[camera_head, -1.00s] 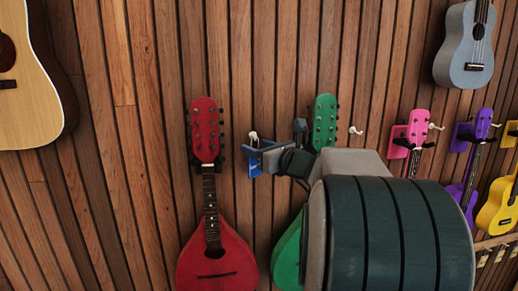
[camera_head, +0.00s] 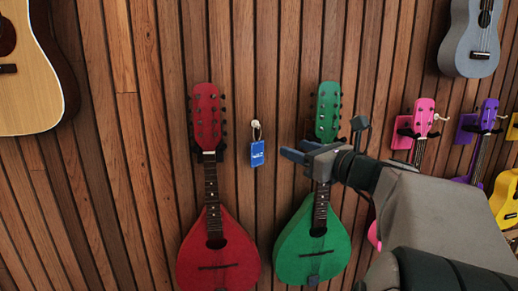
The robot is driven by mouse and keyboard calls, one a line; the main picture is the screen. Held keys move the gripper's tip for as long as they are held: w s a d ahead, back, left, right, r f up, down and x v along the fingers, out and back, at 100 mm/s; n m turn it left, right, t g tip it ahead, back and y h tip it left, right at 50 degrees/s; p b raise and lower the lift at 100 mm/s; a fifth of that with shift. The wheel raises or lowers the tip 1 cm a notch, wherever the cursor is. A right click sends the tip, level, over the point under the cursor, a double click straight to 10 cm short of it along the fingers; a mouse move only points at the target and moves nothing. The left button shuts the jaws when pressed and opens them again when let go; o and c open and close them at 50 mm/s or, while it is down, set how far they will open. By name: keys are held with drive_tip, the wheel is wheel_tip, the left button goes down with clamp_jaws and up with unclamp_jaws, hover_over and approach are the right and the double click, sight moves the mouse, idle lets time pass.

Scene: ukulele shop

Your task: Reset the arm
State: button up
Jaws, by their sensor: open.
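My gripper (camera_head: 298,151) is in front of the wood-slat wall, at the neck of the green mandolin (camera_head: 315,248). Its fingers point left and are open and empty. A blue tag (camera_head: 257,154) hangs from a small white hook (camera_head: 255,124) on the wall, left of my fingertips and apart from them. My arm reaches in from the lower right and hides part of the wall there.
A red mandolin (camera_head: 217,255) hangs left of the tag. Pink (camera_head: 421,120), purple (camera_head: 484,130) and yellow (camera_head: 506,198) instruments hang at the right, partly behind my arm. A grey ukulele (camera_head: 470,40) is at upper right, a guitar (camera_head: 30,90) at upper left. Bare wall lies between guitar and red mandolin.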

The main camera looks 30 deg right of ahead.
drive_tip(key=s+a+f+n+g+y, duration=0.1)
drive_tip(key=s+a+f+n+g, duration=0.3)
drive_tip(key=a+f+n, duration=0.45)
drive_tip(key=s+a+f+n+g+y, duration=0.1)
drive_tip(key=a+f+n+g, duration=0.6)
drive_tip(key=a, duration=0.3)
drive_tip(key=s+a+f+n+g+h, duration=0.1)
drive_tip(key=s+f+n+g+h, duration=0.2)
drive_tip(key=n, duration=1.5)
drive_tip(key=shift+s+a+f+h, duration=0.4)
drive_tip(key=shift+s+f+h, duration=1.3)
drive_tip(key=shift+s+f, duration=1.75)
drive_tip(key=shift+w+f, duration=0.15)
drive_tip(key=shift+w, duration=0.05)
